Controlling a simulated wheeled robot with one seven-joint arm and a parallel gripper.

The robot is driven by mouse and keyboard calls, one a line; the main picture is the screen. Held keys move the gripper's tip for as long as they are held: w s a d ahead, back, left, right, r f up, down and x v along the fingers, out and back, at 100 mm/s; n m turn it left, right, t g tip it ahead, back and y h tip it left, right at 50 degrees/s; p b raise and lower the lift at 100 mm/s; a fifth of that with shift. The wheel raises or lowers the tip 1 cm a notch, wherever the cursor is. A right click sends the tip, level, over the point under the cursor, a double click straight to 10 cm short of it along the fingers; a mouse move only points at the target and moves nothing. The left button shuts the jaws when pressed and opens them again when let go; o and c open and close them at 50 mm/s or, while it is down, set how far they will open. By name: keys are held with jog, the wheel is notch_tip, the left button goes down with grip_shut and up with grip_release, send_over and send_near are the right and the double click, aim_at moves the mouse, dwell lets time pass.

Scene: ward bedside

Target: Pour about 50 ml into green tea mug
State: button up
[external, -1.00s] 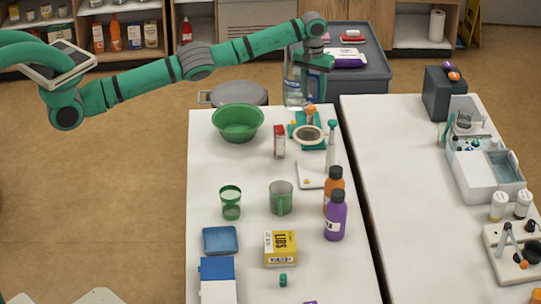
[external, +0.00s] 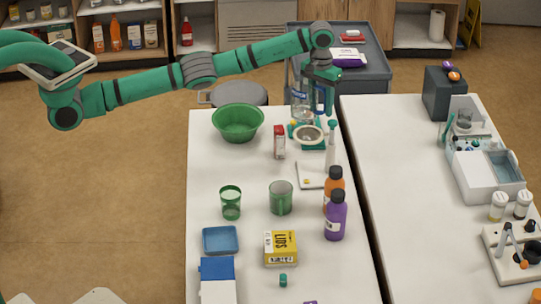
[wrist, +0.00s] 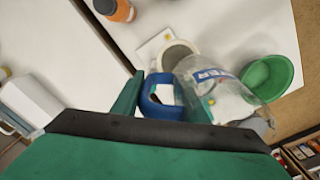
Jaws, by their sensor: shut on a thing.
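My gripper (external: 322,86) is shut on the blue handle (wrist: 158,106) of a clear jug (external: 301,103). The jug is above the far end of the white table, close to the ring stand. In the wrist view the clear jug (wrist: 215,88) has a blue-and-white marking; its liquid level is hard to make out. A green see-through mug (external: 281,198) stands upright mid-table, well in front of the jug. A smaller dark-green cup (external: 231,203) stands left of it. I cannot tell for sure which is the green tea mug.
A green bowl (external: 238,123), a red-and-white carton (external: 279,142) and a ring stand (external: 308,134) are near the jug. Orange (external: 334,185) and purple (external: 335,216) bottles stand right of the mug. A yellow box (external: 280,248) is in front. Table is clear between bowl and cups.

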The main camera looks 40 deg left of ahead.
jog(key=s+d+m, duration=0.3)
jog(key=s+d, duration=0.3)
jog(key=s, duration=0.2)
jog(key=s+d+m, duration=0.2)
jog(key=s+d, duration=0.3)
jog(key=s, duration=0.4)
jog(key=s+d+f+m, duration=0.2)
jog(key=s+m, duration=0.1)
jog(key=s, duration=0.6)
jog(key=s+d+f+m, duration=0.2)
jog(key=s, duration=0.8)
jog(key=f, duration=1)
jog(key=shift+w+f, duration=0.2)
jog(key=shift+f, duration=0.05)
jog(key=shift+g, duration=0.3)
